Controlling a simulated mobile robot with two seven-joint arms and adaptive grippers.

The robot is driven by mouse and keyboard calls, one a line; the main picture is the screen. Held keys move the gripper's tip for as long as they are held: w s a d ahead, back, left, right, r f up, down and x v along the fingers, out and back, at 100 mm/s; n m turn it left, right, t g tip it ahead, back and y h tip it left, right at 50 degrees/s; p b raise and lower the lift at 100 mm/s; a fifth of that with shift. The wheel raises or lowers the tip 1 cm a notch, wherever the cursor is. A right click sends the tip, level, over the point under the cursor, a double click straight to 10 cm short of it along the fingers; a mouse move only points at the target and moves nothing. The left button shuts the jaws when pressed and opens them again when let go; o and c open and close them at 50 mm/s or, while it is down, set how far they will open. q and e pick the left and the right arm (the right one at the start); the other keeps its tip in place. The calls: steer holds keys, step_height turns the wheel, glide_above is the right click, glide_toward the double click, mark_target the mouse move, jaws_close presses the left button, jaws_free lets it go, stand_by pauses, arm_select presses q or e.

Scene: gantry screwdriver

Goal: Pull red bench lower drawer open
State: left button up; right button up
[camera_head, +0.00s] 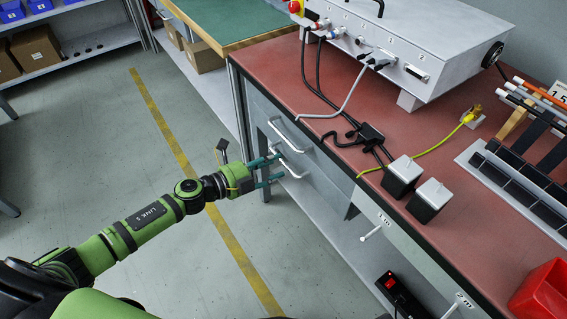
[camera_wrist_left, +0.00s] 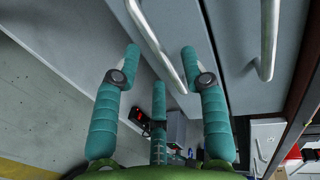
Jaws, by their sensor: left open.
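The red bench (camera_head: 262,60) has two grey drawer fronts on its left end, one above the other. The upper drawer handle (camera_head: 290,136) and the lower drawer handle (camera_head: 289,167) are pale curved bars. My left gripper (camera_head: 275,170) is open at the lower handle, its green fingers pointing at the drawer front. In the left wrist view, the lower handle (camera_wrist_left: 156,42) runs slanting between the spread fingertips of my gripper (camera_wrist_left: 161,56), with no clear grip on it. The upper handle (camera_wrist_left: 268,40) lies to the right there. My right gripper is not in view.
A grey control box (camera_head: 410,45), cables and two white-and-black blocks (camera_head: 402,176) stand on the bench top. A red bin (camera_head: 543,292) is at the right. A lower shelf (camera_head: 345,240) runs under the bench. The floor in front, with its yellow line (camera_head: 222,232), is clear.

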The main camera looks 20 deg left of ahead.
mark_target(281, 160)
arm_select(q)
steer(key=shift+x, duration=1.85)
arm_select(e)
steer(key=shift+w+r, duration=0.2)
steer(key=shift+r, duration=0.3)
arm_select(q)
jaws_close()
